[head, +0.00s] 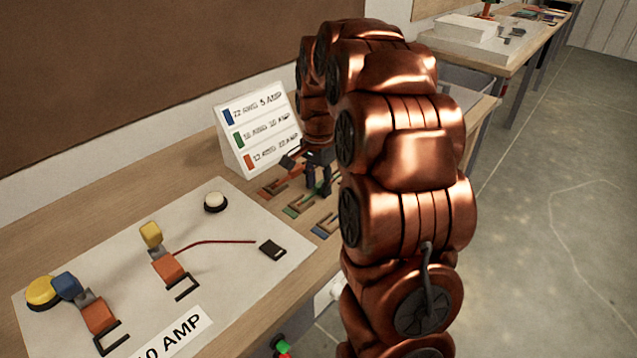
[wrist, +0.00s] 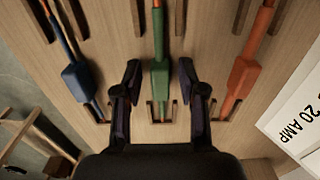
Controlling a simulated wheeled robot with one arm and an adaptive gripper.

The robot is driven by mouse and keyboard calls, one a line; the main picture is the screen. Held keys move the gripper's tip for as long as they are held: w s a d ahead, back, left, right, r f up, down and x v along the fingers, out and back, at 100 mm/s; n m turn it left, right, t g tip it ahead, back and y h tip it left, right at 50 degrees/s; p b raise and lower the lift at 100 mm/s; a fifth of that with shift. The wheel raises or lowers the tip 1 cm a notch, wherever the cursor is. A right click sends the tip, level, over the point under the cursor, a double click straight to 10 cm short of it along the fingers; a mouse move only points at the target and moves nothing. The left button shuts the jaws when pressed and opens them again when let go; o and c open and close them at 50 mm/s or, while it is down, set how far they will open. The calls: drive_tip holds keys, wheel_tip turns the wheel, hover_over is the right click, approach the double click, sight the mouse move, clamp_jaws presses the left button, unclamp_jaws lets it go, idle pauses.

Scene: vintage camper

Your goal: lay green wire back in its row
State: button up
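The green wire (wrist: 160,80) shows in the wrist view with a thick green block along it. It runs straight up the picture between a blue wire and an orange wire, in line with the small brackets of the middle row (wrist: 173,112). My gripper (wrist: 160,72) is open, one dark finger on each side of the green block, with a gap on both sides. In the head view my gripper (head: 318,172) is low over the wire rows on the wooden bench, and my arm and fingers hide part of them.
The blue wire (wrist: 76,82) and orange wire (wrist: 243,78) lie on either side. A white sign (head: 258,130) lists wire sizes and amps behind the rows. A white board (head: 225,275) with a yellow button (head: 41,291), a white button (head: 215,201) and connectors lies at left.

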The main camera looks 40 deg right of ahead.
drive_tip(key=shift+o, duration=0.2)
wheel_tip(320, 180, up, 12)
idle(0.7)
drive_tip(key=s+a+n+p, duration=0.2)
drive_tip(key=s+a+n, duration=0.5)
drive_tip(key=s+a, duration=0.55)
drive_tip(key=s+a+f+n+g+p, duration=0.1)
drive_tip(key=s+a+f+n, duration=0.1)
drive_tip(key=s, duration=0.7)
drive_tip(key=s+a+f+n+p, duration=0.1)
drive_tip(key=s+a+f+n, duration=0.2)
drive_tip(key=s+a+n, duration=0.2)
drive_tip(key=shift+s+a+f+n+g+p, duration=0.35)
drive_tip(key=shift+s+n, duration=0.35)
drive_tip(key=shift+s, duration=1.15)
drive_tip(key=shift+d+r, duration=0.1)
drive_tip(key=shift+d, duration=0.05)
